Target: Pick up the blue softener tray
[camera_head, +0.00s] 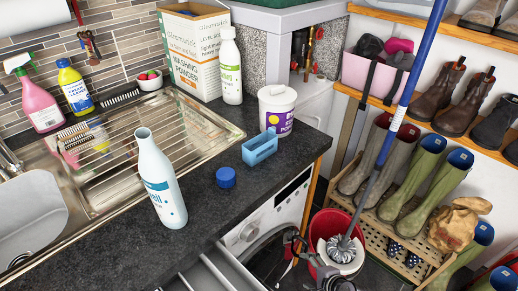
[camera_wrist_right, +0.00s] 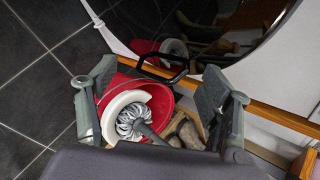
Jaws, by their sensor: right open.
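The blue softener tray (camera_head: 260,147) is a small open-topped box. It stands on the dark worktop (camera_head: 215,215) near its right edge, beside a round blue cap (camera_head: 226,177) and in front of a white tub (camera_head: 276,108). My right gripper (camera_head: 312,262) is at the bottom of the head view, below and to the right of the tray, beside the washing machine front and apart from the tray. In the right wrist view its two fingers (camera_wrist_right: 158,75) are spread wide with nothing between them, and the tray does not show. My left gripper is not in view.
A white bottle (camera_head: 160,185) stands on the worktop left of the cap. The washing machine (camera_head: 260,225) is under the worktop. A red mop bucket (camera_head: 327,226), also in the wrist view (camera_wrist_right: 160,105), stands on the floor. The boot rack (camera_head: 410,262) is at right.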

